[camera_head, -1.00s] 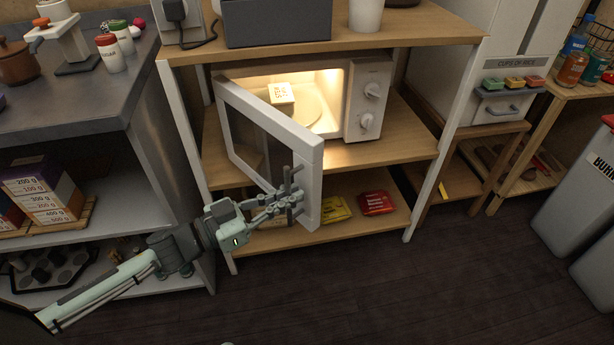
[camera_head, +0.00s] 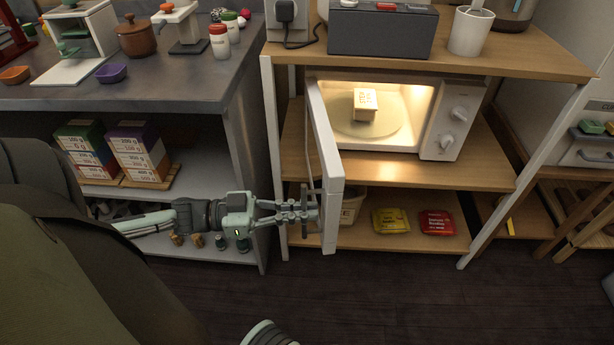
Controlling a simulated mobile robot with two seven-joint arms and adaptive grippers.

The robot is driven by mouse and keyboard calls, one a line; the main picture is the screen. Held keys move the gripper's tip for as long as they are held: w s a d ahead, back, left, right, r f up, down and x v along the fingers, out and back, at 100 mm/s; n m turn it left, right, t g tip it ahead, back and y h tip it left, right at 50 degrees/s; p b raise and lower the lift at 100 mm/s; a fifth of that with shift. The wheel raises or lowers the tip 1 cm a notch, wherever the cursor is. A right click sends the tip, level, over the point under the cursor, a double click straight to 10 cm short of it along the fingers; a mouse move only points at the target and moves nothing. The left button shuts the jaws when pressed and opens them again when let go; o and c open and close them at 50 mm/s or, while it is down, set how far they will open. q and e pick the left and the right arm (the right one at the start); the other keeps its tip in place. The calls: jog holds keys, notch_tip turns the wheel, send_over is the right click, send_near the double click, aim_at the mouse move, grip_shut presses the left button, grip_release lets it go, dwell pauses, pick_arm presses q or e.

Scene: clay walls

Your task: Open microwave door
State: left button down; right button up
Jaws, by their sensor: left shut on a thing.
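The white microwave (camera_head: 450,120) sits on the middle shelf of a wooden rack with its inside lit. Its door (camera_head: 333,205) stands wide open, swung out toward me and seen nearly edge-on at the left of the opening. A small printed box (camera_head: 365,104) rests on the turntable (camera_head: 385,133) inside. My right gripper is not in view.
Yellow (camera_head: 390,221) and red (camera_head: 437,223) packets lie on the shelf below. A grey box (camera_head: 382,31) and white cup (camera_head: 471,30) stand on top. A counter (camera_head: 190,88) with a pot is at left. The dark floor in front is clear.

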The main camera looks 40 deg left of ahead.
pick_arm(q)
jog(key=shift+f, duration=0.1)
jog(key=c, duration=1.6)
grip_release()
jog(key=v, duration=1.2)
